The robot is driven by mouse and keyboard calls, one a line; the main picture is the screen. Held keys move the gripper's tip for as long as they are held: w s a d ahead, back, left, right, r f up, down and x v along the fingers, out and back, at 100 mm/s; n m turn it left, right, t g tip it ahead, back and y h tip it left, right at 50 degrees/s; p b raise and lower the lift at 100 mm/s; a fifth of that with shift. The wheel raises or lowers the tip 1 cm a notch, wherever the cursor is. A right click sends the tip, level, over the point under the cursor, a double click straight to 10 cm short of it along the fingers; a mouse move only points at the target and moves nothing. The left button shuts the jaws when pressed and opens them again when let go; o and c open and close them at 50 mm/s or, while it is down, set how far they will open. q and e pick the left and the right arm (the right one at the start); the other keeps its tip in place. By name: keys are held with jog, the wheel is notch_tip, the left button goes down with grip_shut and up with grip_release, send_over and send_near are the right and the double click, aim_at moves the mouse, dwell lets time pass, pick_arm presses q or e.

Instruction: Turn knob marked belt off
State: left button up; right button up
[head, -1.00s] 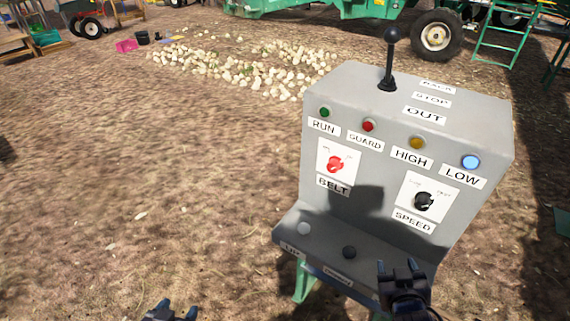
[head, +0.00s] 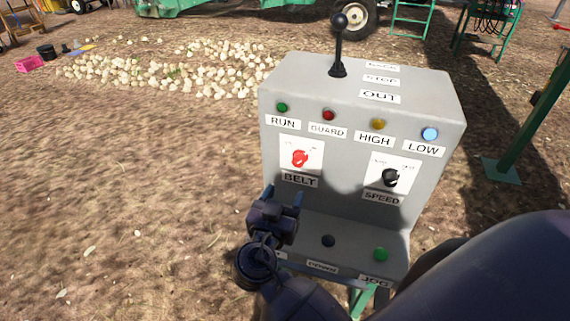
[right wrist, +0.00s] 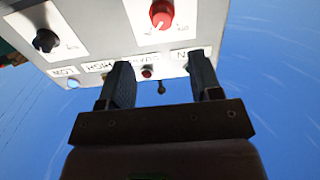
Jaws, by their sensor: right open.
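The red BELT knob (head: 299,158) sits on a white plate on the front of the grey control box (head: 440,110). Its label BELT (head: 300,180) is just below it. The right wrist view also shows the red knob (right wrist: 161,14) at the top, beyond the fingertips and between their lines. My right gripper (head: 283,195) is open and empty, below and slightly left of the knob, apart from it. In the right wrist view its two fingers (right wrist: 163,75) are spread. Which mark the knob points to is too small to read. My left gripper is out of view.
A black SPEED knob (head: 390,178) is to the right of BELT. A black lever (head: 338,45) stands on top. Indicator lamps line the upper front, with LOW (head: 430,134) lit blue. The lower ledge has a black button (head: 328,240) and a green JOG button (head: 381,254).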

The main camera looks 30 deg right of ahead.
aim_at(297, 164)
jog(key=p+x, duration=0.2)
jog(key=x, duration=0.7)
jog(key=shift+w+d+p, duration=0.2)
jog(key=shift+w+p, duration=0.1)
jog(key=shift+w, duration=0.05)
jog(key=shift+w+d, duration=0.3)
jog(key=shift+d, duration=0.05)
jog(key=c, duration=0.9)
jog(key=shift+c, duration=0.2)
